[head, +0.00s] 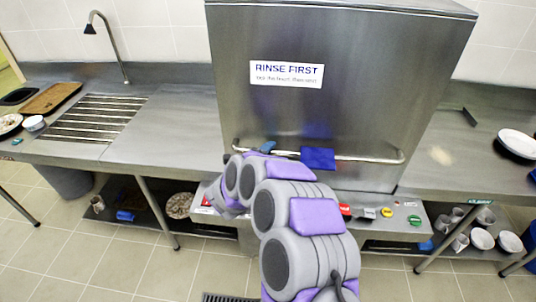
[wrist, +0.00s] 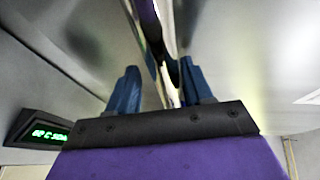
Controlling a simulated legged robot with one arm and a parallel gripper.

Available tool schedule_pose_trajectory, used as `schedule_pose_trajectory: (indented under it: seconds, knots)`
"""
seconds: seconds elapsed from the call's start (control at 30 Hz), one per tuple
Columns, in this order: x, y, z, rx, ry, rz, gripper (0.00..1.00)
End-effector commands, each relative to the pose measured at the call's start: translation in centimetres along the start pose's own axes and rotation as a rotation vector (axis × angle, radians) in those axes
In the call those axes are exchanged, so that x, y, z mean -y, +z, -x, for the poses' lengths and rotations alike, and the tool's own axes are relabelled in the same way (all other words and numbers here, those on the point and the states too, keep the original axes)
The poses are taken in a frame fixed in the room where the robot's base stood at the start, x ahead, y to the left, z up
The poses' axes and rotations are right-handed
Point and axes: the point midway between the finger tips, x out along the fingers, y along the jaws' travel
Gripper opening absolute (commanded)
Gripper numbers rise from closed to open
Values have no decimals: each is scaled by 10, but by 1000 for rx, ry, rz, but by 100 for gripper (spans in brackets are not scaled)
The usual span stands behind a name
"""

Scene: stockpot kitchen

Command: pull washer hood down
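The washer hood (head: 340,110) is a large steel box with a "RINSE FIRST" sign, standing between two steel counters. Its lower front edge shows low, close above the control panel (head: 385,212); my arm hides part of that edge. A steel handle bar (head: 375,159) runs across the lower front of the hood. My gripper (head: 266,147) is at the left part of the bar, with a blue finger showing there. In the wrist view the two blue fingers of my gripper (wrist: 161,88) are apart, with a gap between them. Contact with the bar cannot be told.
A blue cloth (head: 318,158) hangs on the bar right of my gripper. A sink drainer (head: 95,118) and faucet (head: 108,45) are on the left. Bowls and cups (head: 481,238) fill the right lower shelf. A green display (wrist: 42,131) shows in the wrist view.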

Motion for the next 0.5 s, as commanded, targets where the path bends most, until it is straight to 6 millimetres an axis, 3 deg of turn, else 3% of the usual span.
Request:
schedule_pose_trajectory:
  seconds: [0.23, 0.5]
  knots:
    - [1, 0, 18, 3, 1, 1, 51]
    - [2, 3, 77, 6, 2, 0, 51]
